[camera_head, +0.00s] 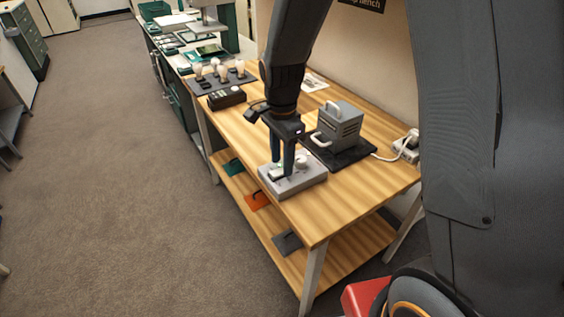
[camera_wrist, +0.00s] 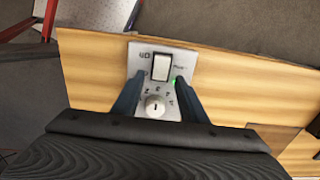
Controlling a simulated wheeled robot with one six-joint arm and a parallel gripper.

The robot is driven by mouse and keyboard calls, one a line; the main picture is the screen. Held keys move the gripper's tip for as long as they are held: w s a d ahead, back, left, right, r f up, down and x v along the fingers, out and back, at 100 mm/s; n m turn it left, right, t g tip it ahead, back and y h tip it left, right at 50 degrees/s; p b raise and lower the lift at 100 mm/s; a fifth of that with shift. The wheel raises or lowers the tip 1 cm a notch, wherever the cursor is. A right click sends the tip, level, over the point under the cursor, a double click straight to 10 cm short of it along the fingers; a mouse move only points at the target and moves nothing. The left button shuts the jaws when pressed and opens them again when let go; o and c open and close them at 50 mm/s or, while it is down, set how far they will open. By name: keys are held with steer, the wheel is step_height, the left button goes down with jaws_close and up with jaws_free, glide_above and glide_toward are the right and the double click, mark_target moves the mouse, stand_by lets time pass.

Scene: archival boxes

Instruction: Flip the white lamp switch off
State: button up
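The white lamp switch (camera_wrist: 161,66) is a rocker on the top of a grey control box (camera_head: 304,182). In the wrist view it sits on the box's panel (camera_wrist: 147,48) between my fingertips, with a gap on each side. A green light (camera_wrist: 175,82) glows beside it, partly behind the right finger. A round white knob (camera_wrist: 155,107) sits nearer my wrist. My gripper (camera_wrist: 160,79) is open and empty, its fingers pointing down over the box. In the head view my gripper (camera_head: 282,172) hides most of the switch. I cannot tell whether the fingertips touch the panel.
The box stands at the front edge of a wooden bench (camera_head: 345,195). A grey device with handles (camera_head: 340,126) stands on a black base close behind it. A dark box (camera_head: 226,98) and lamp bulbs (camera_head: 222,73) are farther left. The floor (camera_head: 120,180) in front is clear.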

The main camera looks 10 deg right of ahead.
steer(key=shift+f, duration=0.8)
jaws_close()
steer(key=shift+s+a+h, duration=0.1)
steer(key=shift+a+h, duration=0.1)
steer(key=shift+h, duration=0.3)
steer(key=shift+a+t+h+b, duration=0.2)
steer(key=shift+t+h+b, duration=0.4)
steer(key=shift+b, duration=0.45)
steer(key=shift+h+b, duration=0.4)
steer(key=shift+b, duration=0.25)
steer(key=shift+r, duration=0.15)
jaws_free()
steer(key=shift+s, duration=0.1)
